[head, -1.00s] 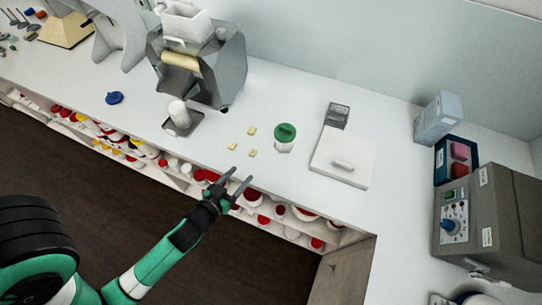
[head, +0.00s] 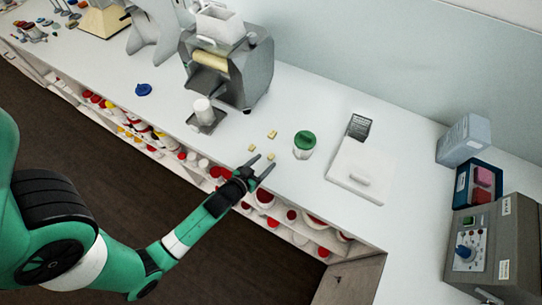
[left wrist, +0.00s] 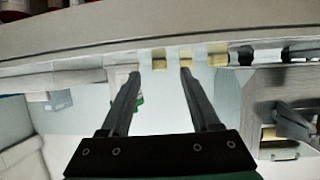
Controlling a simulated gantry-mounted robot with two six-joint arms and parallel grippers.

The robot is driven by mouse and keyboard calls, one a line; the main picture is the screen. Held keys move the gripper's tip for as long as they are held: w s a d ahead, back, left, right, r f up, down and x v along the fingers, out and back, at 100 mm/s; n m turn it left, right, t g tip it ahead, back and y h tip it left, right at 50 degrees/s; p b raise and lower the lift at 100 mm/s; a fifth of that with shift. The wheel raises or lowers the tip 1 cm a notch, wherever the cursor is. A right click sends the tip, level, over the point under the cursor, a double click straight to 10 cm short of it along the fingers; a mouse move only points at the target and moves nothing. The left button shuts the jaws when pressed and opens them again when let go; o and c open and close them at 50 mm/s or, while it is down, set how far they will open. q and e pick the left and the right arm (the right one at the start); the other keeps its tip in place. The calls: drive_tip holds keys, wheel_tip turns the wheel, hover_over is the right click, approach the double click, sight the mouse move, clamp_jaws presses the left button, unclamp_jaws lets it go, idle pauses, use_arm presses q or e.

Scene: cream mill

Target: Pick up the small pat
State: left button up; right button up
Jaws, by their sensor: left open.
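Three small pale-yellow pats lie on the white counter in the head view: a far one (head: 272,134), a left one (head: 251,148) and a near one (head: 271,156). I cannot tell which is smallest. My left gripper (head: 264,163) is open and empty at the counter's front edge, its fingertips close to the near pat. In the left wrist view the open fingers (left wrist: 160,73) point toward the pats, which show as a row: one pat (left wrist: 158,58), a middle one (left wrist: 186,57) and another (left wrist: 217,58). My right gripper is not in view.
A green-lidded jar (head: 304,145) stands just right of the pats. Shelves of bottles sit below the edge.

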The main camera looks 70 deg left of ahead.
use_arm(q)
drive_tip(key=x, duration=0.2)
drive_tip(key=shift+w+a, duration=0.15)
drive_tip(key=shift+w, duration=0.1)
clamp_jaws()
drive_tip(key=shift+r, duration=0.4)
wheel_tip(320, 180, up, 3)
drive_tip(key=shift+f+p, duration=0.15)
drive_tip(key=shift+p, duration=0.65)
drive_tip(key=s+a+r+p, duration=0.1)
drive_tip(key=s+a+r, duration=0.5)
drive_tip(key=s+r, duration=0.3)
drive_tip(key=s, duration=0.3)
drive_tip(key=shift+s+a+r, duration=0.2)
drive_tip(key=shift+s, duration=0.05)
